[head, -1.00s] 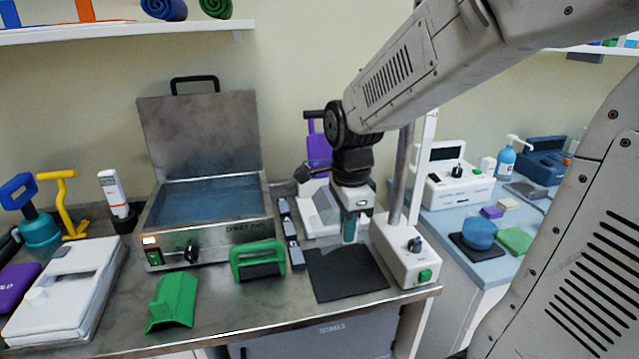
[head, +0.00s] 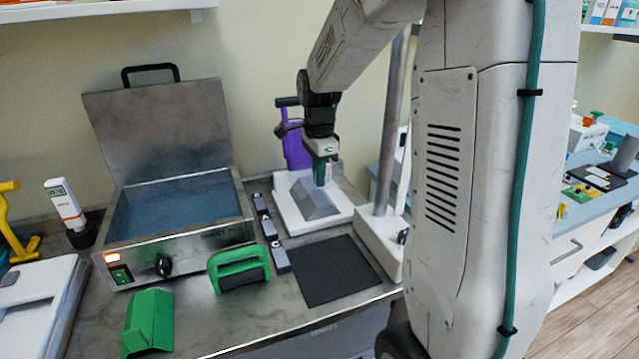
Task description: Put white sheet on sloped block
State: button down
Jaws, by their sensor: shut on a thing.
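The grey sloped block (head: 317,205) stands on a white base (head: 288,213) at the back of the metal counter. My gripper (head: 321,178) points down at the block's upper edge, very close to it. Whether it touches the block I cannot tell. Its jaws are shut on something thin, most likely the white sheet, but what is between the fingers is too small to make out. I cannot pick out a separate white sheet elsewhere on the counter.
A black mat (head: 335,271) lies in front of the block. A green-handled tool (head: 239,262) and a green angled piece (head: 148,322) lie left of it. An open water bath (head: 178,240) stands behind them. A purple thing (head: 296,150) stands behind the block.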

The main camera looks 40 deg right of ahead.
jog(key=shift+w+d, duration=0.35)
jog(key=shift+w, duration=0.05)
jog(key=shift+w+d+f, duration=0.15)
jog(key=shift+w+f, duration=0.05)
jog(key=shift+f, duration=1.6)
jog(key=shift+f, duration=0.55)
jog(key=c, duration=1.6)
grip_release()
jog(key=shift+o, duration=0.2)
